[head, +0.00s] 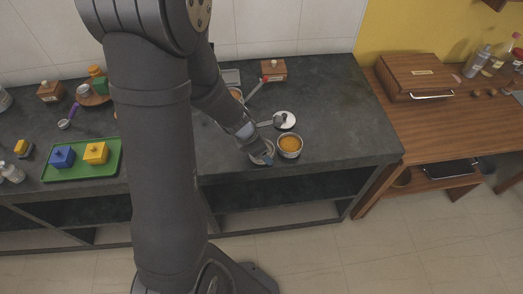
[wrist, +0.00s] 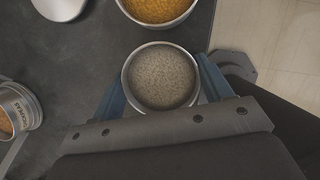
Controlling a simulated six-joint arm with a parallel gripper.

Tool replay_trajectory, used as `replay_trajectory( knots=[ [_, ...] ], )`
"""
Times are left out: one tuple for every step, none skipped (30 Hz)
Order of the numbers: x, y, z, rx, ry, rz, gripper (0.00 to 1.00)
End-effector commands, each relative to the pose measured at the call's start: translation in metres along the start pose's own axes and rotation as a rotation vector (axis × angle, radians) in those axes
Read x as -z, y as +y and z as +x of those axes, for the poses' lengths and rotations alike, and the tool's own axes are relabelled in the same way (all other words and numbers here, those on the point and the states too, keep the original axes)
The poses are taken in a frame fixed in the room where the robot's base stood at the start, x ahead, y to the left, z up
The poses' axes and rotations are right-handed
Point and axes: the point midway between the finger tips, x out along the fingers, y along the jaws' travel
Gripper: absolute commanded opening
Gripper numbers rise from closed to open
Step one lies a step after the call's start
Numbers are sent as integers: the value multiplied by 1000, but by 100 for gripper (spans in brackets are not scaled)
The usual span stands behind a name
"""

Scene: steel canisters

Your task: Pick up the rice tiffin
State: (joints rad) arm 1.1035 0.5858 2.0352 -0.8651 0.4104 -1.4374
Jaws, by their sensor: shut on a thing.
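The rice tiffin, a round steel canister filled with pale grains, shows in the wrist view (wrist: 161,76) between the two blue fingers of my gripper (wrist: 163,88). In the head view the tiffin (head: 262,152) is partly hidden by my gripper (head: 262,158), near the front of the dark counter. My gripper is shut on the tiffin, one finger on each side. The tiffin looks upright. I cannot tell whether it touches the counter.
A steel canister with orange-yellow contents (head: 289,145) stands just right of the tiffin. A round steel lid (head: 284,120) lies behind it. Another steel canister (wrist: 17,108) is at the wrist view's left. A green tray (head: 82,172) with blue and yellow boxes is at the left.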

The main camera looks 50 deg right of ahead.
Motion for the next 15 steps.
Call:
replay_trajectory(
  knots=[
    [0,0,-1,0,-1,0,47],
    [-1,0,-1,0,-1,0,47],
    [-1,0,-2,-1,-1,0,47],
    [-2,0,-3,-1,-2,0,47],
    [-2,0,-5,-1,-2,0,47],
    [-3,0,-7,-1,-2,1,47],
    [-4,0,-8,-1,-2,2,47],
    [-5,0,-11,-1,-3,1,47],
    [-7,1,-15,-3,-3,2,47],
    [-8,1,-18,-3,-3,2,47],
    [-9,0,-21,-2,-3,2,47],
    [-12,1,-27,-3,-4,2,47],
    [-14,1,-31,-4,-5,3,47],
    [-16,1,-36,-3,-4,3,47],
    [-19,-2,-41,-3,-4,4,47]
  ],
)
